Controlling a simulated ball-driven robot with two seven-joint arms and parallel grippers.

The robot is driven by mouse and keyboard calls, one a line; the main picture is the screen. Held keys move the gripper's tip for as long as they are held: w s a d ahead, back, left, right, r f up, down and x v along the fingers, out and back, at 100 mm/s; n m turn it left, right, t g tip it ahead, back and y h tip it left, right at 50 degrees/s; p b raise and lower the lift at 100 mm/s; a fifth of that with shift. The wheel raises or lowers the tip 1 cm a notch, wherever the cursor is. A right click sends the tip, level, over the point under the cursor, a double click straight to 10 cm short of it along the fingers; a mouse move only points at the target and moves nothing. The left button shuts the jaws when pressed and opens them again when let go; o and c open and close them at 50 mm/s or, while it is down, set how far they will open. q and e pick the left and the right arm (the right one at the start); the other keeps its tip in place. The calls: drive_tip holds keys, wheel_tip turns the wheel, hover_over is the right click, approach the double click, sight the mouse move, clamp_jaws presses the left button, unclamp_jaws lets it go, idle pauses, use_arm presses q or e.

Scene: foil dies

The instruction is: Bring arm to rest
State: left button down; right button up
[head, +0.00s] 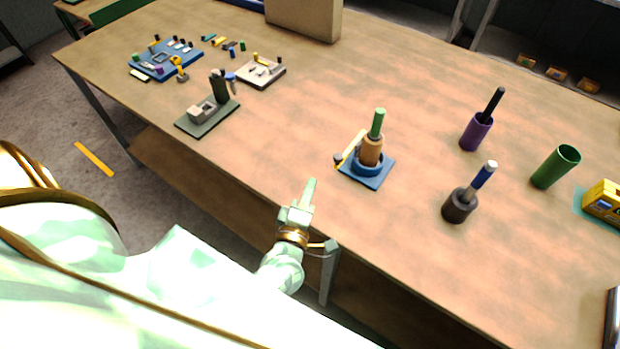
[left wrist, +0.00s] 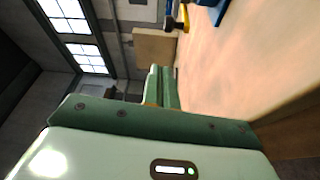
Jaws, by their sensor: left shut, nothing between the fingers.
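My left gripper (head: 311,187) is shut and empty at the front edge of the wooden workbench (head: 300,120). In the head view it points away from me, just left of and nearer than the blue base (head: 374,178) that bears an orange-brown cylinder with a green handle (head: 377,124). It appears apart from that base. In the left wrist view the shut fingers (left wrist: 162,85) show with nothing between them, and the bench top lies to their right. My right gripper is not in view.
A purple holder (head: 476,132) with a black-handled tool, a dark holder (head: 459,206) with a blue-handled tool and a green tube (head: 556,167) stand to the right. A grey fixture (head: 208,112), a blue tray (head: 150,68) and a cardboard box (head: 303,18) stand farther back.

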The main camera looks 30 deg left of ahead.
use_arm(q)
drive_tip(key=shift+a, duration=0.1)
drive_tip(key=s+d+r+m+g+h, duration=0.1)
drive_tip(key=d+m+g+h, duration=0.25)
drive_tip(key=m, duration=0.55)
drive_tip(key=s+d+r+m+g+h, duration=0.15)
drive_tip(key=m+h, duration=0.25)
drive_tip(key=m, duration=0.4)
drive_tip(key=s+a+r+m+g+y, duration=0.3)
drive_tip(key=s+a+m+g+y, duration=0.3)
drive_tip(key=s+a+m+y, duration=0.45)
drive_tip(key=s+d+f+n+g+h+b, duration=0.1)
drive_tip(key=s+f+g+h, duration=0.15)
drive_tip(key=f, duration=1.15)
drive_tip(key=s+d+f+n+g+h+b, duration=0.1)
drive_tip(key=s+f+h, duration=0.25)
drive_tip(key=f, duration=1.15)
drive_tip(key=s+f+n+g+h+b, duration=0.1)
drive_tip(key=s+f+n+g, duration=0.1)
drive_tip(key=s+f, duration=1.3)
drive_tip(key=s, duration=0.3)
drive_tip(key=shift+f+n, duration=0.3)
drive_tip(key=shift+n, duration=0.05)
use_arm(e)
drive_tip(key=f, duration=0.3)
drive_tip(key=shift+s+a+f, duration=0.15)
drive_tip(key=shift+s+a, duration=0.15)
